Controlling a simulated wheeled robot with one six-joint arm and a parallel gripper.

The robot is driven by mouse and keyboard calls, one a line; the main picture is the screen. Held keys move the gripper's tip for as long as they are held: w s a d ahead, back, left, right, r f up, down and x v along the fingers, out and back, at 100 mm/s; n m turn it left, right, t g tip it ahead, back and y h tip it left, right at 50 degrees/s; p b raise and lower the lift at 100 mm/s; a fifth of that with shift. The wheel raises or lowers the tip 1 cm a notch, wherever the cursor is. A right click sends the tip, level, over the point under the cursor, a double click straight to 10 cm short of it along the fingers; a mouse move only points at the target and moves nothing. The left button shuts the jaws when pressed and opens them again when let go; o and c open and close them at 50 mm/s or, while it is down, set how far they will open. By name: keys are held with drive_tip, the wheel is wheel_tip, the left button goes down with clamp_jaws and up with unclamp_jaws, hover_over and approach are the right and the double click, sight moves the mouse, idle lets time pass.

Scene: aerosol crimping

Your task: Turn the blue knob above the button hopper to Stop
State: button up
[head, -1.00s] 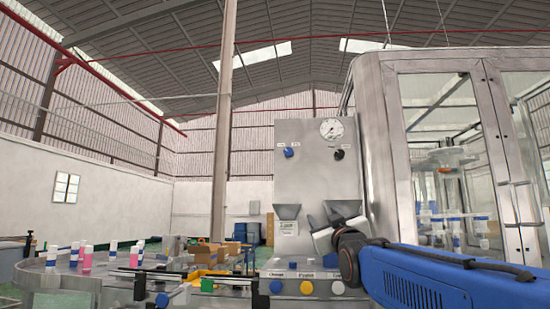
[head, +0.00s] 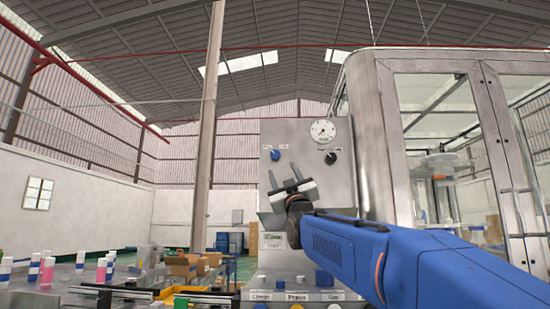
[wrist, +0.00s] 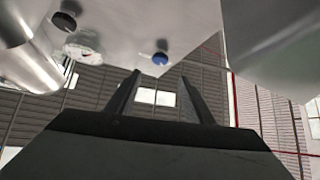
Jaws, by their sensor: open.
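The blue knob (head: 275,155) is on the upper left of the grey steel panel (head: 300,140), with small labels above it too small to read. My gripper (head: 284,174) is open and empty in front of the panel, with its fingertips just below the knob in the head view. In the wrist view the blue knob (wrist: 160,58) shows just beyond and between the two fingertips (wrist: 160,78), with a gap left. The hopper (head: 268,219) below the knob is partly hidden behind my gripper.
A black knob (head: 331,158) and a round gauge (head: 323,131) are to the right on the panel. A glass-sided steel cabinet (head: 375,120) stands on the right. Buttons such as a blue one (head: 324,278) are below. Bottles (head: 48,268) stand at the lower left.

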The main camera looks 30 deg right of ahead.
sight(275, 154)
drive_tip(key=x, duration=1.2)
drive_tip(key=c, duration=1.1)
drive_tip(key=shift+o, duration=0.2)
